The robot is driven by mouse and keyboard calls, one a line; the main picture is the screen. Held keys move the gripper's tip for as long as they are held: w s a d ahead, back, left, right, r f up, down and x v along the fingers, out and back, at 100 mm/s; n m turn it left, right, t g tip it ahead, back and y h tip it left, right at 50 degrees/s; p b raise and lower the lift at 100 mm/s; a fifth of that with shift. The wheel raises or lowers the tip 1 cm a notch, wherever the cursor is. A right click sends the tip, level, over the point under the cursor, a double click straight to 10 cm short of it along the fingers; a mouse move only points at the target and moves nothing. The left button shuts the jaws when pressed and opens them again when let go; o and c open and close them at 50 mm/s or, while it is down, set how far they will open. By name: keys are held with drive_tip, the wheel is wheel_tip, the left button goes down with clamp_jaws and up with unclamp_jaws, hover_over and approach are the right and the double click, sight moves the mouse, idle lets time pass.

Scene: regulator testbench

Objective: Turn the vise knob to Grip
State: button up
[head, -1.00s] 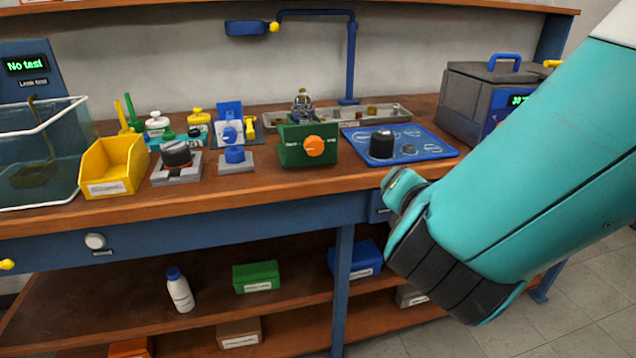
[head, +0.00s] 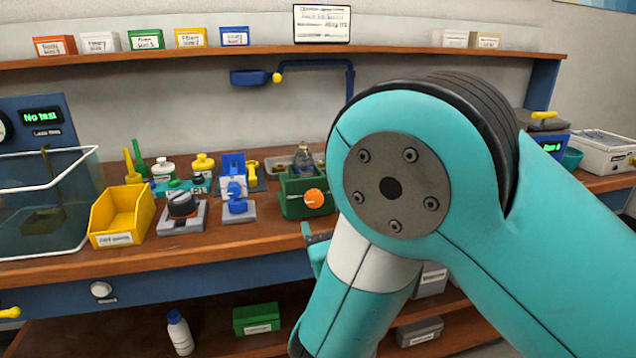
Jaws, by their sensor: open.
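The vise is a green block (head: 299,207) on the wooden bench, left of my arm. Its orange knob (head: 314,198) is on the front face, with a pale pointer line to its left. The labels on the face are too small to read. A metal part sits in the top of the vise. My gripper (head: 316,236) shows only in small part, below and in front of the vise at the bench's front edge. It is open and apart from the knob. The rest of it is hidden behind my arm.
A blue knob on a grey base (head: 236,207), a black knob on a plate (head: 183,207) and a yellow bin (head: 122,215) stand left of the vise. A blue lamp arm (head: 300,66) reaches over the back. My arm hides the bench right of the vise.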

sight(315, 200)
drive_tip(key=p+x, duration=0.3)
drive_tip(key=x, duration=0.6)
drive_tip(key=shift+w+f+p, duration=0.1)
drive_tip(key=shift+p, duration=0.2)
drive_tip(key=c, duration=0.9)
